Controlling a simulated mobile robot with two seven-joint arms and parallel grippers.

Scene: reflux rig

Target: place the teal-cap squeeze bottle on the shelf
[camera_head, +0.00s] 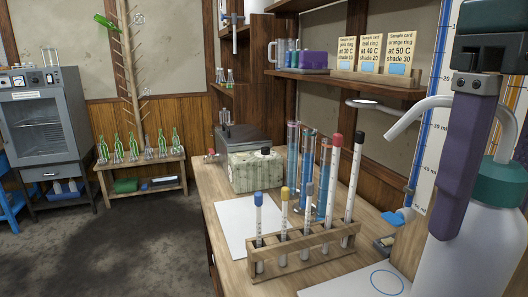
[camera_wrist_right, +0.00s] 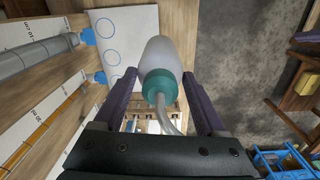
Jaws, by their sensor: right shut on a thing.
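The squeeze bottle (camera_head: 470,262) has a white body, a teal cap and a bent pale spout, and is upright at the right edge of the head view. My right gripper (camera_head: 484,215) is shut on it, with purple fingers on either side near the cap. The right wrist view shows the bottle (camera_wrist_right: 160,55) between the fingers of my right gripper (camera_wrist_right: 158,76). The bottle's base is out of frame in the head view. A wooden wall shelf (camera_head: 400,97) holds sample cards and glassware at the upper right. My left gripper is not in view.
A wooden rack (camera_head: 304,254) of capped tubes stands on the bench, left of the bottle. Tall blue-filled tubes (camera_head: 308,160) stand behind it. A ringed white sheet (camera_head: 370,284) lies at the bench front. A metal ring (camera_head: 375,103) projects below the shelf.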

